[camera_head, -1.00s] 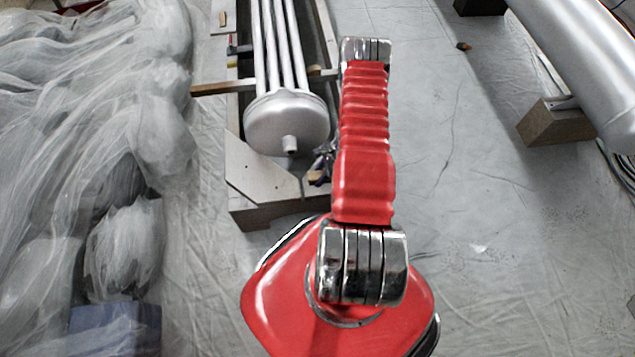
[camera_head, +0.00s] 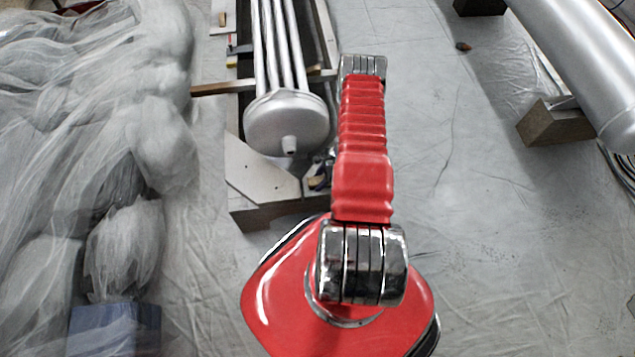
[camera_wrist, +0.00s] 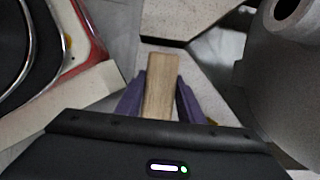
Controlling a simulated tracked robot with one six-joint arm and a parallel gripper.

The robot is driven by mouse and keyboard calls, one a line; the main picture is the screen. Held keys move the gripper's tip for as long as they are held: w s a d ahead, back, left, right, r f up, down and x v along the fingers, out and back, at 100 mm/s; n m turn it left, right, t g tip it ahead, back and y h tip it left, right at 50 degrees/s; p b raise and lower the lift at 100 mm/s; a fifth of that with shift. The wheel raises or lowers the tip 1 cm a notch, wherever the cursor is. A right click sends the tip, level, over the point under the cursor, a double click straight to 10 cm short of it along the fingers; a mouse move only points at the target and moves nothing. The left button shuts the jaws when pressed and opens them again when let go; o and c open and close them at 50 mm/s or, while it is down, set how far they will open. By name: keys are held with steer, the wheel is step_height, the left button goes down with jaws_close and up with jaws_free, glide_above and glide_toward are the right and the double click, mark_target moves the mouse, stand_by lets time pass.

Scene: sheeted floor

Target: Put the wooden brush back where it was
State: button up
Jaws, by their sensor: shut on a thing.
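In the wrist view my gripper (camera_wrist: 160,95) has its two purple fingers on either side of a pale wooden block-like piece, which looks like the wooden brush (camera_wrist: 160,82). The gripper is shut on it. Only the plain wooden top shows; I see no bristles, and its underside is hidden. The brush is above or close to the pale wooden crate base (camera_wrist: 205,75); I cannot tell whether they touch. In the head view, my arm hides most of the gripper, and the brush cannot be made out there.
A metal tube bundle with a round end cap (camera_head: 287,124) lies in a wooden crate (camera_head: 262,172), close to my gripper. Sheeted netting (camera_head: 90,130) fills the left. A large silver cylinder (camera_head: 585,60) rests on a wooden block (camera_head: 553,125) at right. The floor between is mostly clear.

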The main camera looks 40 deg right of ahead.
steer(key=shift+f, duration=0.1)
steer(key=o, duration=1)
steer(key=v, duration=1.2)
stand_by(0.4)
